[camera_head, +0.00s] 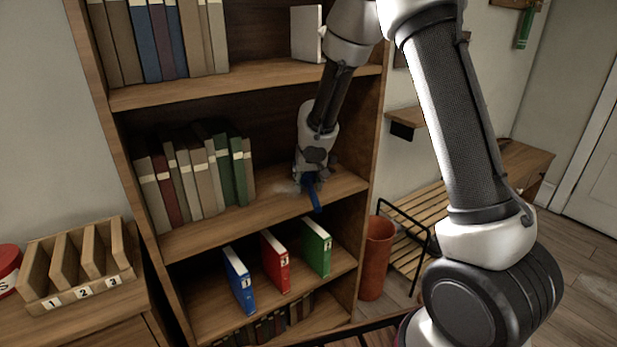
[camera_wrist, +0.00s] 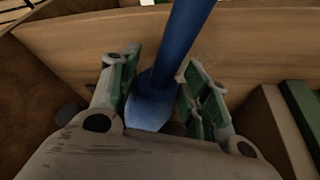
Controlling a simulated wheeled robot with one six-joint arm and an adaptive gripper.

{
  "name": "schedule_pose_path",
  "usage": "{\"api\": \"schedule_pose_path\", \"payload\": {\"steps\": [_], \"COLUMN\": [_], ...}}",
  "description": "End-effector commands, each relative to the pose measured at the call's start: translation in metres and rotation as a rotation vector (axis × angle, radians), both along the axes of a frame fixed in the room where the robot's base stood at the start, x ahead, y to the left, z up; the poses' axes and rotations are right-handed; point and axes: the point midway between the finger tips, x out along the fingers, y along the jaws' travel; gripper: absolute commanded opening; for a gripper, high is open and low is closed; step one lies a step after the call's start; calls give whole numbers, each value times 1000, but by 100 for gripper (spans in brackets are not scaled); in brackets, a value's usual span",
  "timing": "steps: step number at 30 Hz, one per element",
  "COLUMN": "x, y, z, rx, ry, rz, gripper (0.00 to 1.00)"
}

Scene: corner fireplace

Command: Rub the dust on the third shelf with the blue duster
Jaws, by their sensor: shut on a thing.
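The blue duster (camera_head: 314,198) is held in my gripper (camera_head: 308,178) at the right part of the bookcase shelf (camera_head: 235,220) that bears the grey, red and green books. Its blue shaft points down over the shelf's front edge. A pale greyish patch (camera_head: 287,187), seemingly dust, lies on this shelf just left of my gripper. In the wrist view, my gripper (camera_wrist: 165,90) has its green-padded fingers around the duster (camera_wrist: 187,45), near a lighter blue rounded part. Whether the duster touches the patch cannot be told.
A row of books (camera_head: 205,170) stands left of my gripper. The shelf above (camera_head: 240,88) holds more books and a white upright thing (camera_head: 307,33). Below are blue, red and green binders (camera_head: 275,262). A bin (camera_head: 377,258) and slatted bench (camera_head: 400,232) stand right; a numbered wooden rack (camera_head: 80,265) left.

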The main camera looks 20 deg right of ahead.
Motion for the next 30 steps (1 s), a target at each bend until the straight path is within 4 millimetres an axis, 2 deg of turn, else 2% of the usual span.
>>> {"api": "schedule_pose_path", "payload": {"steps": [16,24,30], "x": [-1,-8,-11], "y": [1,24,33], "z": [0,-3,-3], "rx": [0,-1,-1], "ry": [0,1,1], "rz": [0,2,1], "gripper": [27,27,27]}}
